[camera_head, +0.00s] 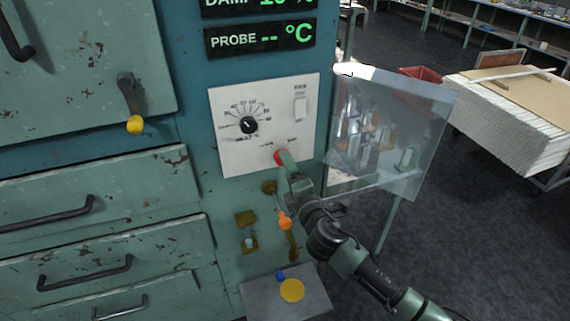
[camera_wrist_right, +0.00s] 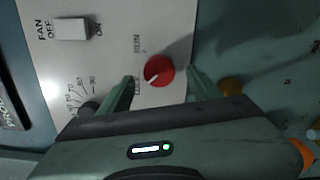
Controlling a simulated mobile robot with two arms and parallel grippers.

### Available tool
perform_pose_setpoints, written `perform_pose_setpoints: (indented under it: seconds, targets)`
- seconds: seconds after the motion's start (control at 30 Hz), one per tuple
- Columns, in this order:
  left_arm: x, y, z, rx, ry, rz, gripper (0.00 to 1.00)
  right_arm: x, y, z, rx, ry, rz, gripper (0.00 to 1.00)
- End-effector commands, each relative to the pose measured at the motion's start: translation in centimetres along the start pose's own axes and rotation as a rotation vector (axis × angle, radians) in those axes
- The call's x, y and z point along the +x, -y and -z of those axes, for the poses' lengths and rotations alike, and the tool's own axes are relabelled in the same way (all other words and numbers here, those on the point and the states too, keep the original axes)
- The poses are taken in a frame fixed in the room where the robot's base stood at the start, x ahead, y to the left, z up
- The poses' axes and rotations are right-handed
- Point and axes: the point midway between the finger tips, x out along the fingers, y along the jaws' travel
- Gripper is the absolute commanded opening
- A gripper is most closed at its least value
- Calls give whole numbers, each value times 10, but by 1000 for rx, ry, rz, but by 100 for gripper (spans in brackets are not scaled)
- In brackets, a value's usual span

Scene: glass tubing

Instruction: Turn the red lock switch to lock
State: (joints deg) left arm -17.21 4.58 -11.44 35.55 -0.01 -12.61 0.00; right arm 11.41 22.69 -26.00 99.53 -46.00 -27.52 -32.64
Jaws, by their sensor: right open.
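The red lock switch (camera_head: 280,157) is a round knob low on the white control panel (camera_head: 230,157). In the right wrist view the red knob (camera_wrist_right: 160,69) shows a pale pointer mark towards its lower left. A "RUN" label stands at its upper left; another label at its lower left is partly covered by a finger and hard to read. My right gripper (camera_head: 283,162) is at the knob. In the wrist view the open fingers of the right gripper (camera_wrist_right: 163,88) stand on either side of the knob, with gaps visible. My left gripper is not in view.
A clear hinged cover (camera_head: 425,125) stands open right of the panel. A black dial (camera_head: 248,125) and a white fan switch (camera_head: 300,108) share the panel. An orange-tipped lever (camera_head: 285,222) hangs below, above a small shelf (camera_head: 315,292) with a yellow button (camera_head: 292,290).

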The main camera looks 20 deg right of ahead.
Motion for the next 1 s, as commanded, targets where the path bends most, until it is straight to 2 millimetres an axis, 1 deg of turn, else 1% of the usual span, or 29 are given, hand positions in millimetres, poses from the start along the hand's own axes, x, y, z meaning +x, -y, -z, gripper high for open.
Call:
perform_pose_setpoints:
  seconds: [0.03,0.1,0.2,0.3,0.4,0.83,0.87,0.93,0.97,1.0]
  targets:
    - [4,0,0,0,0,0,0,-10,3,0,-1,-2,1,63]
    - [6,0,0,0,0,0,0,-21,2,0,-1,-1,1,63]
    - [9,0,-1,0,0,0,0,-33,2,0,-1,-1,0,63]
    - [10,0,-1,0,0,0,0,-40,1,0,-2,0,0,63]
    - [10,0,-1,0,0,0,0,-43,0,0,-2,0,0,63]
    - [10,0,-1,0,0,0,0,-42,2,0,1,-1,4,63]
    - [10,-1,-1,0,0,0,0,-42,6,0,5,-1,10,63]
    - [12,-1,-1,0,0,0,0,-42,23,1,27,-2,41,63]
    - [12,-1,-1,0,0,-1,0,-42,34,2,42,-2,62,63]
    - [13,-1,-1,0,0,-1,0,-42,53,3,69,-1,98,63]
